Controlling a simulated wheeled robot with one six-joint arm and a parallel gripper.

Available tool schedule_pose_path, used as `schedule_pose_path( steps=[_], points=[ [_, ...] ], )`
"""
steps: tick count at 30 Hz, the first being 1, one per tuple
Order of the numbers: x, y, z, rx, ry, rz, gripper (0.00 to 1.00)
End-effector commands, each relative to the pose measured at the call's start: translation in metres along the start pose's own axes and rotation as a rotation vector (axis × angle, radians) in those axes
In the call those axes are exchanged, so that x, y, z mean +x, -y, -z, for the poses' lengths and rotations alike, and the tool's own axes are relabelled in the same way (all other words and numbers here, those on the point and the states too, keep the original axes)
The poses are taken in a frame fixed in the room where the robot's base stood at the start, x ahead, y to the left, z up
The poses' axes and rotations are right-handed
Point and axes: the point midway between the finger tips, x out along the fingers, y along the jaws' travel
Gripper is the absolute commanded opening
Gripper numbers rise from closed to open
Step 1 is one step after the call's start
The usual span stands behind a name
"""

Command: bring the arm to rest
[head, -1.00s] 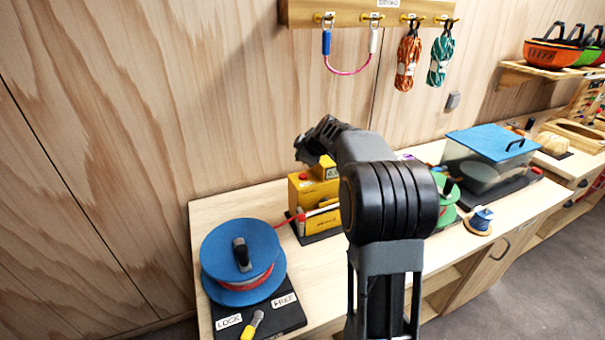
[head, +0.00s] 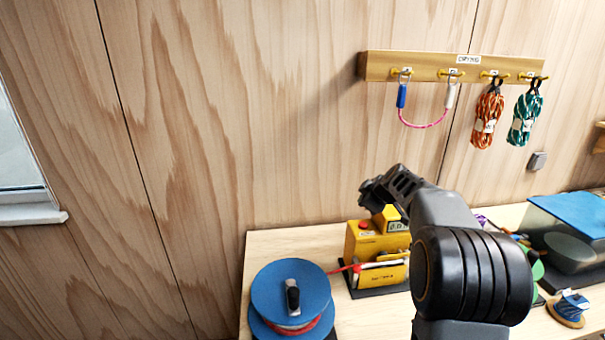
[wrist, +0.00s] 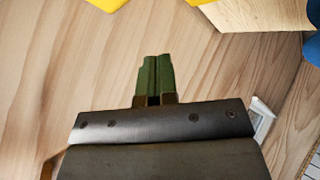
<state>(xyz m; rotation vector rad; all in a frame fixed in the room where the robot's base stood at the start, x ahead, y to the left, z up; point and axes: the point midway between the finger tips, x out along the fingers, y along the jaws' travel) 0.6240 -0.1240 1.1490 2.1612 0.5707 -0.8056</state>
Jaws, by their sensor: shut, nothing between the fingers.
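My gripper (wrist: 154,78) shows in the wrist view with its two greenish fingers together and nothing between them. Behind the fingers is wood-grained panelling, with yellow shapes at the top edge. In the head view my gripper (head: 372,192) is at the end of my raised, bent arm, in front of the wooden wall and just above the yellow machine (head: 362,242). The fingertips are too small to make out there. The arm hides part of the bench behind it.
On the bench (head: 300,243) stand a blue reel (head: 270,290) with red cord, a lidded clear box (head: 560,225) and a small blue spool (head: 570,305). A wall rail (head: 420,67) above holds a pink sling (head: 422,125) and two rope coils (head: 487,118). A window (head: 25,150) is at left.

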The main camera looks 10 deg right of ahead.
Motion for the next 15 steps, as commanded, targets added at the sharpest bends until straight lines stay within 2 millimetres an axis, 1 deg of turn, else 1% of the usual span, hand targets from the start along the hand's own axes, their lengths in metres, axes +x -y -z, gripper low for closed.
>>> schedule_pose_path(
  steps=[3,5,6,7,8,10,11,12,14,15],
  points=[
    [0.000,0.003,-0.002,0.133,0.008,0.015,0.00],
    [0.005,0.015,-0.010,0.247,0.038,0.050,0.00],
    [0.009,0.029,-0.021,0.339,0.075,0.084,0.00],
    [0.009,0.041,-0.028,0.409,0.106,0.106,0.00],
    [0.005,0.053,-0.033,0.481,0.140,0.126,0.00],
    [-0.009,0.086,-0.040,0.640,0.225,0.162,0.00],
    [-0.017,0.102,-0.042,0.701,0.263,0.172,0.00],
    [-0.030,0.123,-0.043,0.777,0.316,0.180,0.00],
    [-0.053,0.157,-0.045,0.879,0.396,0.178,0.00],
    [-0.069,0.180,-0.048,0.935,0.446,0.168,0.00]
  ],
)
